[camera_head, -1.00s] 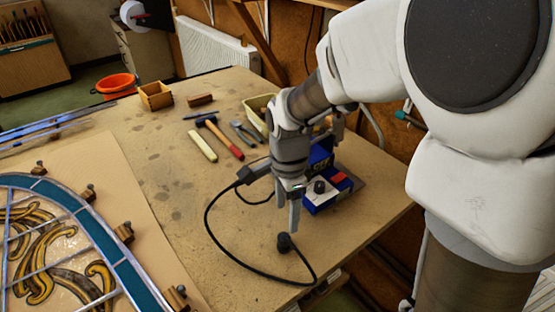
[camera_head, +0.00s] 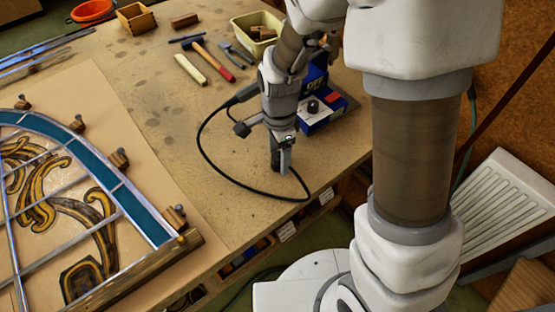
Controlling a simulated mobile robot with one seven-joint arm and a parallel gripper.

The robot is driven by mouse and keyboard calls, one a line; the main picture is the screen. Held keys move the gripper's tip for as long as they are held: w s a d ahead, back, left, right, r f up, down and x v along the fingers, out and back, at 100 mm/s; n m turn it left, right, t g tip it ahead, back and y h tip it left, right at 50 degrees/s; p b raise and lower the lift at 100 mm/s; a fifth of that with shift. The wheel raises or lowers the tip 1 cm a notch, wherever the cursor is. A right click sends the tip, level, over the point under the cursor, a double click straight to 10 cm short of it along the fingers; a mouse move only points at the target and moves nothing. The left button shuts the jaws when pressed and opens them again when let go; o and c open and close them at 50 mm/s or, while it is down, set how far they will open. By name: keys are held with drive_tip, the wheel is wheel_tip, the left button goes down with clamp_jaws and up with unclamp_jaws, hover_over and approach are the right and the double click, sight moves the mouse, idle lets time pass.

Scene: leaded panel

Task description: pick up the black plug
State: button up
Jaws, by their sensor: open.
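The black plug cannot be made out clearly now. The black cable (camera_head: 213,171) loops over the tabletop and its end runs up to the fingertips of my gripper (camera_head: 281,162). My gripper points down at the table near its front edge, with its jaws open. Its fingers hide the spot at the cable's end, so I cannot tell whether the plug stands between them or behind them. A blue box (camera_head: 320,116) with a red part and a dark knob stands just behind and right of my gripper.
The leaded panel (camera_head: 113,183) lies on a board at left, with several wooden blocks along its edge. A hammer (camera_head: 211,61), pliers (camera_head: 236,54) and a pale bin (camera_head: 241,29) lie farther back. The worktable (camera_head: 152,100) is bare between panel and cable.

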clamp_jaws()
drive_tip(key=shift+r, duration=0.2)
